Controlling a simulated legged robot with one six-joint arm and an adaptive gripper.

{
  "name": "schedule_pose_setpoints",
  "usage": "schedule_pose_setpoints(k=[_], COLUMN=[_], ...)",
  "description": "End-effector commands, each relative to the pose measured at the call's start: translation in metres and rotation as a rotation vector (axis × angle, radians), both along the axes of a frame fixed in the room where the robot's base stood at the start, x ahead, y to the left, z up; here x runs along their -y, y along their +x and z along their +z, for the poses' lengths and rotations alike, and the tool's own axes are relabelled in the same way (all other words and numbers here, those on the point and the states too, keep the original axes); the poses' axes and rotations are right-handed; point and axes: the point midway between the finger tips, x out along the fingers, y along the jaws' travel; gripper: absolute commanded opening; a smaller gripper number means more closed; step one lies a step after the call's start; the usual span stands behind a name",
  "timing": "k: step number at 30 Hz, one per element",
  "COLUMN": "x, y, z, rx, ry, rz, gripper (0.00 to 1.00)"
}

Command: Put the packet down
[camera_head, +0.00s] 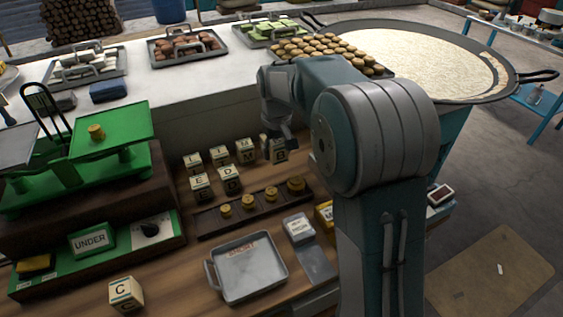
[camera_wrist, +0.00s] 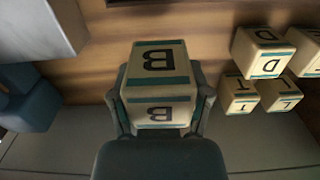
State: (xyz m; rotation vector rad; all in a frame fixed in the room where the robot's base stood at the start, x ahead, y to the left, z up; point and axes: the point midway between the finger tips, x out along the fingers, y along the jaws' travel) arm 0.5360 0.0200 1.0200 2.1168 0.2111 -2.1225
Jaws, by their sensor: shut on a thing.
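The packet is a cream, cube-like block marked B with a teal band (camera_wrist: 158,58). My gripper (camera_wrist: 160,100) is shut on it, with one finger on each side in the wrist view.
A dark rack of brass weights (camera_head: 250,208) lies in front of the packets. A grey tray (camera_head: 283,280) and a packet marked C (camera_head: 126,293) are nearer. A green balance (camera_head: 125,130) with a brass weight stands left, above an UNDER sign (camera_head: 91,241).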

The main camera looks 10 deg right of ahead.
Motion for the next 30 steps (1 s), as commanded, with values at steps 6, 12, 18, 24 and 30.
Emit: schedule_pose_setpoints(k=[6,12,18,24,30], x=[0.015,0.022,0.022,0.021,0.021], y=[0.018,0.025,0.025,0.026,0.026], z=[-0.028,-0.041,-0.07,-0.07,-0.072], rx=[0.001,0.0,-0.001,0.003,0.002], ry=[0.0,0.0,0.001,0.0,0.0], rz=[0.0,0.0,0.001,0.001,0.001], gripper=[0.06,0.06,0.06,0.06,0.94])
